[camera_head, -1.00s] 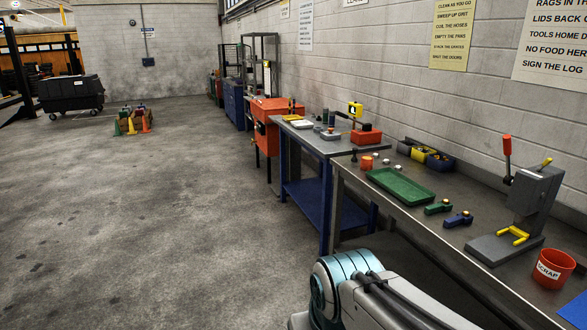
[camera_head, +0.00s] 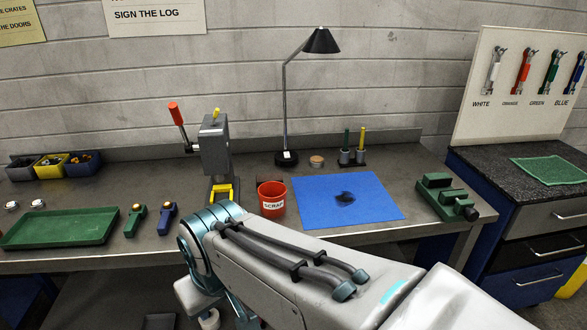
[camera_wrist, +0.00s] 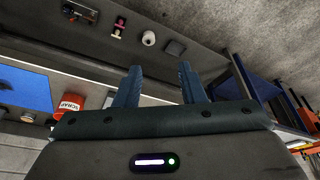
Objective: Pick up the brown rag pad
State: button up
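No clearly brown rag pad can be made out. In the wrist view a small flat dark square piece (camera_wrist: 175,47) lies on a grey surface beyond my fingertips. Its colour is too dark to tell whether it is the rag pad. A dark piece (camera_head: 160,321) also shows at the bottom edge of the head view, below the bench. My gripper (camera_wrist: 159,67) is open and empty, its two fingers apart and clear of the square piece.
The bench (camera_head: 120,180) holds a green tray (camera_head: 60,229), a press (camera_head: 215,150), a red scrap cup (camera_head: 271,199), a blue mat (camera_head: 310,212) with a dark patch and a lamp (camera_head: 286,110). A white roll (camera_wrist: 148,38) lies beside the square piece.

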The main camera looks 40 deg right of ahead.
aim_at(260, 179)
jog(key=z, duration=0.95)
jog(key=i, duration=1.05)
jog(key=z, duration=0.55)
